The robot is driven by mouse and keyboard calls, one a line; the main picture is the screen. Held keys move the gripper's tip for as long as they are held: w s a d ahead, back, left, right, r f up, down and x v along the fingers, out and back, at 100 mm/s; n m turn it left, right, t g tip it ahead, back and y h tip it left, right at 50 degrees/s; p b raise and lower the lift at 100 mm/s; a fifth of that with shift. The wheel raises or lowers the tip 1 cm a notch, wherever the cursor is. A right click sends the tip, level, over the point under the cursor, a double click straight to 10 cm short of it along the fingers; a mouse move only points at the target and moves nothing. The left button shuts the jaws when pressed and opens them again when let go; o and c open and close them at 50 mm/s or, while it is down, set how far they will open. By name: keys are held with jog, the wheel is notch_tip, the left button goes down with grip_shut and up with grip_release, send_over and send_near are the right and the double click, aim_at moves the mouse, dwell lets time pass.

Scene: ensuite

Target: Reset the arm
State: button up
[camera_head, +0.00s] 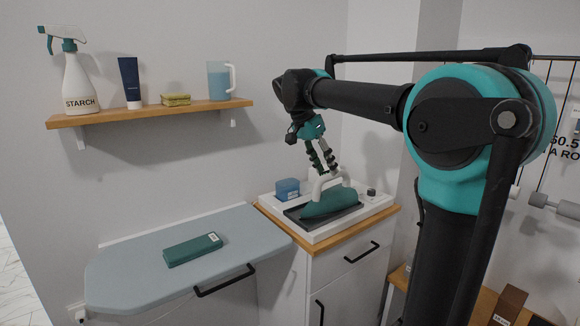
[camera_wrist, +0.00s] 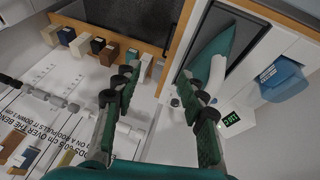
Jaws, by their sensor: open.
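My arm (camera_head: 362,97) extends left from its column, with the wrist bent down over the white tray on the cabinet. My gripper (camera_head: 325,170) points down just above and behind the white handle of the teal iron (camera_head: 330,203). In the wrist view my gripper (camera_wrist: 157,78) shows its two green-padded fingers spread apart, with nothing between them. The iron (camera_wrist: 216,58) lies beyond the right finger there. The head view does not clearly show the gap between fingers and handle.
The iron sits on a dark pad in the white tray (camera_head: 265,205), beside a blue container (camera_head: 287,189). A green box (camera_head: 192,249) lies on the ironing board (camera_head: 130,268). The wall shelf (camera_head: 150,113) holds a starch bottle (camera_head: 78,85), tube, sponge and jug.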

jog(key=s+d+f+n+t+y, duration=0.1)
jog(key=s+d+f+n, duration=0.2)
jog(key=s+f, duration=0.4)
jog(key=s+d+f+n+t+y, duration=0.1)
jog(key=s+f, duration=0.5)
jog(key=f, duration=0.9)
jog(key=s+d+f+n+t+y, duration=0.1)
jog(key=s+d+f+n+y, duration=0.2)
jog(key=f, duration=0.8)
jog(key=s+d+n, duration=0.2)
jog(key=s+n, duration=0.1)
jog(key=s, duration=0.1)
jog(key=shift+s+f, duration=0.15)
jog(key=shift+s, duration=0.2)
